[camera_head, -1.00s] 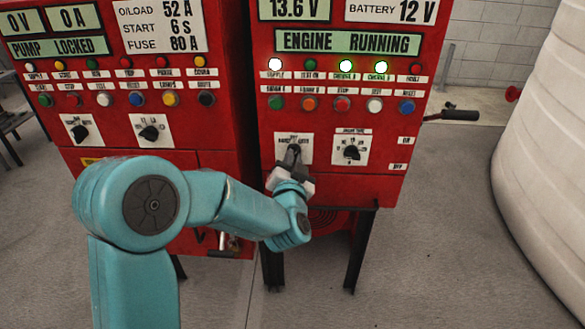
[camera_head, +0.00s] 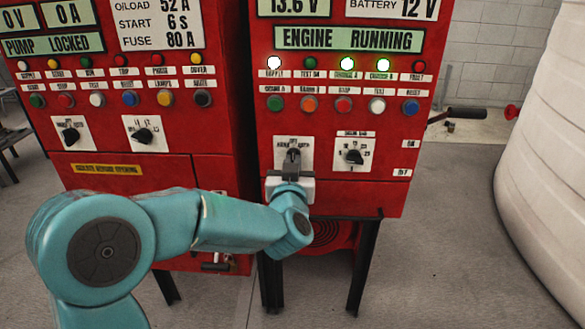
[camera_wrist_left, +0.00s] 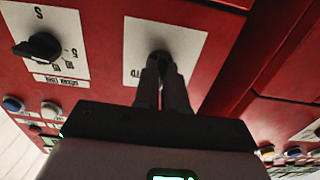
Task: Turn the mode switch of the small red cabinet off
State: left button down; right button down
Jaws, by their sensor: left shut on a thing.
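The small red cabinet (camera_head: 350,192) stands right of centre in the head view, its display reading "ENGINE RUNNING". Its mode switch (camera_head: 294,152) is a dark knob on a white plate at lower left of the front. My left gripper (camera_head: 292,166) reaches it from below and is shut on the knob. In the left wrist view, the two dark fingers of the gripper (camera_wrist_left: 162,78) close around the knob (camera_wrist_left: 160,57), which they largely hide. The knob's exact pointing is hard to read; the fingers look about upright. My right gripper is not in view.
A second selector knob (camera_head: 355,156) sits just right of the mode switch. Rows of lamps and buttons (camera_head: 344,104) are above. Another red cabinet (camera_head: 190,175) stands close on the left. A white tank (camera_head: 545,150) is at the right, with open floor between.

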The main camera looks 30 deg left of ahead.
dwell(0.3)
pick_arm(q)
jog(key=c, duration=1.2)
grip_release()
jog(key=v, duration=1.6)
jog(key=shift+s+d, duration=0.1)
jog(key=shift+d, duration=0.05)
